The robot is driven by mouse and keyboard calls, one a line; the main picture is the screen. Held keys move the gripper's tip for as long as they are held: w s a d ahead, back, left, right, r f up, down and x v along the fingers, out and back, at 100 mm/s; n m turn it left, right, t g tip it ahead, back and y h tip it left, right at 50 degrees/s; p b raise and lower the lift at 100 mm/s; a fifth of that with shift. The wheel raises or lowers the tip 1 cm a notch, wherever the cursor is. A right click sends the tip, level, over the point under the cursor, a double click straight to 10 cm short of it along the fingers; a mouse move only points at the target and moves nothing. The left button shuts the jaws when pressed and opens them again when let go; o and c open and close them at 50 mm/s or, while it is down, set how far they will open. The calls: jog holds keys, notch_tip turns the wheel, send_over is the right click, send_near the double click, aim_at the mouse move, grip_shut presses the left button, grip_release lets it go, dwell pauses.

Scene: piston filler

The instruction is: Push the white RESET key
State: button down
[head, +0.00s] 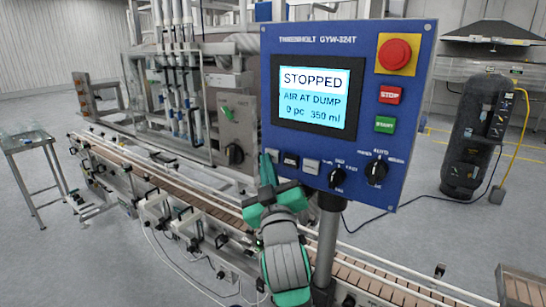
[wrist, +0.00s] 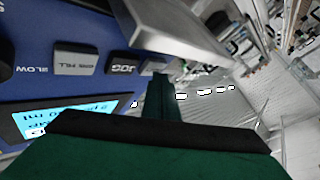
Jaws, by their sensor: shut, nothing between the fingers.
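The blue operator panel (head: 345,55) carries a row of keys under its screen. The leftmost key, a pale one (head: 274,154), is mostly hidden behind my fingertips; its label does not show, but its place and colour fit the RESET key. My gripper (head: 266,162) is shut and empty, fingers pointing up at that key. I cannot tell whether the tips touch it. In the wrist view the shut fingers (wrist: 158,80) end beside the black JOG key (wrist: 123,65), with the grey ONE FILL key (wrist: 75,62) further left.
The screen (head: 314,95) reads STOPPED, AIR AT DUMP. A red emergency button (head: 394,54), red STOP (head: 389,95), green START (head: 384,125) and two black knobs (head: 376,170) share the panel. A grey post (head: 327,240) stands below it. The conveyor (head: 190,193) runs behind my gripper.

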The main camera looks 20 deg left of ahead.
jog(key=shift+s+a, duration=0.3)
jog(key=shift+s, duration=0.25)
jog(key=s, duration=0.1)
jog(key=s+a, duration=0.1)
jog(key=s, duration=0.2)
jog(key=shift+s+a, duration=0.25)
jog(key=shift+s, duration=0.05)
jog(key=shift+d, duration=0.1)
dwell(0.3)
